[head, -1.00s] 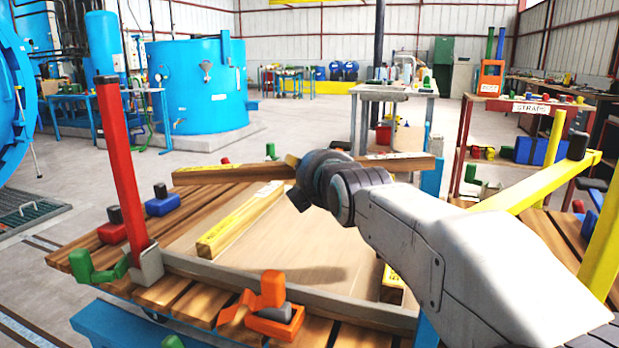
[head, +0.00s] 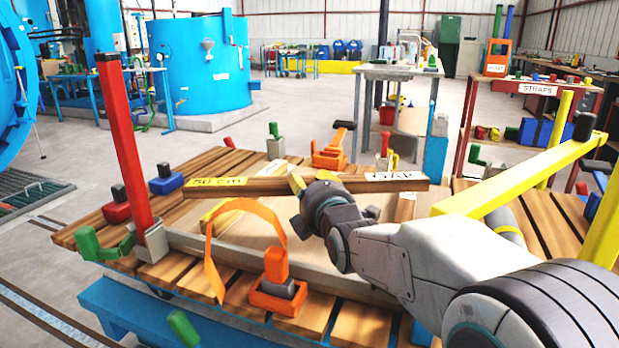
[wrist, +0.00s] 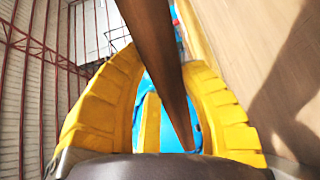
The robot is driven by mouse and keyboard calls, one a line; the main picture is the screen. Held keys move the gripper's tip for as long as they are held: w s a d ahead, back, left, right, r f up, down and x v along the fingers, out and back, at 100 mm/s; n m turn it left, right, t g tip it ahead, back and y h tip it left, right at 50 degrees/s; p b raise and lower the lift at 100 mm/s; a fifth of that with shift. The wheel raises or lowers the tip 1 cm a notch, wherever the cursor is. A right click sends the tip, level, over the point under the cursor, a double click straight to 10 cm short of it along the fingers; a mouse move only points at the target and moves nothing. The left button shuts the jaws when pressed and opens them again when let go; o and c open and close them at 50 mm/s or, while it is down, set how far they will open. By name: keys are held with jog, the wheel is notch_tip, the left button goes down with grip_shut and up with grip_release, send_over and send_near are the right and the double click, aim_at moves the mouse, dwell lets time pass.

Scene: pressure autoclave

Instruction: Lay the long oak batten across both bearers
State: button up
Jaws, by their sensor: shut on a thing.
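The long oak batten (head: 260,187) lies roughly level across the picture in the head view, with a yellow "50 cm" label at its left end and a pale label at its right. My gripper (head: 297,184) is shut on it near the middle. The wrist view shows the batten (wrist: 160,50) between my yellow fingers. The left bearer (head: 222,208) shows partly behind and below the batten's left half. The right bearer (head: 405,208) shows below its right end, partly hidden by my arm. I cannot tell whether the batten touches either bearer.
The bearers are on a pale board (head: 250,236) on a slatted pallet (head: 215,160). A red post (head: 125,150) stands at the left, and a yellow bar (head: 520,178) at the right. An orange strap (head: 255,204) arches up from an orange ratchet (head: 278,285) at the front.

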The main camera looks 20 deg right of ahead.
notch_tip(320, 180, down, 2)
jog(key=shift+f, duration=0.1)
jog(key=shift+f+b, duration=0.5)
jog(key=shift+f, duration=0.7)
jog(key=shift+f, duration=0.3)
